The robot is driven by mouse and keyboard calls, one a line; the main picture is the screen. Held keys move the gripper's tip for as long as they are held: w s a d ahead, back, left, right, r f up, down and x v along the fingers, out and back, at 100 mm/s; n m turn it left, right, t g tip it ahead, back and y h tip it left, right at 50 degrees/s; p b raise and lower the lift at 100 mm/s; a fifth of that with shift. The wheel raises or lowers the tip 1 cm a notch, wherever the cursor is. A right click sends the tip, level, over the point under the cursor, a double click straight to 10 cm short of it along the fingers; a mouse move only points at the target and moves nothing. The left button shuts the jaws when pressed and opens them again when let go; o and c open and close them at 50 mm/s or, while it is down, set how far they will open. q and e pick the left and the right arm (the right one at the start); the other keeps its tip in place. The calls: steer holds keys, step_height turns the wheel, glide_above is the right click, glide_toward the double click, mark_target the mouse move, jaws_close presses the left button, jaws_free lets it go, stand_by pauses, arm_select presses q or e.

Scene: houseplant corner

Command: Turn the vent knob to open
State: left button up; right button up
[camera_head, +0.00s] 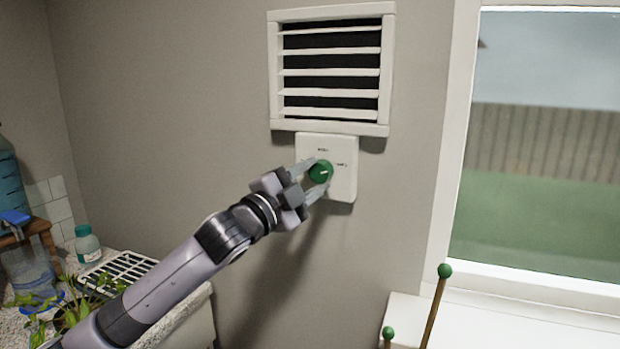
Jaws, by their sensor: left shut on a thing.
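The green vent knob (320,172) sits on a white wall plate (343,180) below the vent. A pale mark on the knob points to the right. Small dark labels are printed on the plate above and to the right of the knob, too small to read surely. The white-framed vent (331,78) has slats with dark gaps between them. My left gripper (313,178) reaches up from the lower left and is shut on the knob, one finger on its upper left and one on its lower right. My right gripper is not in view.
A window (540,190) with a white sill fills the right side. Green-tipped stakes (444,271) rise at the bottom right. At the lower left, a counter holds a plant (70,312), a bottle (87,245) and a wire rack (122,268). The wall around the plate is clear.

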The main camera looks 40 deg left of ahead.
arm_select(q)
steer(key=o, duration=1.1)
steer(key=shift+c, duration=0.2)
steer(key=shift+s, duration=0.1)
steer(key=shift+s+f, duration=0.2)
steer(key=b+v, duration=0.2)
steer(key=v, duration=0.4)
steer(key=shift+s+b, duration=0.3)
steer(key=shift+b, duration=0.05)
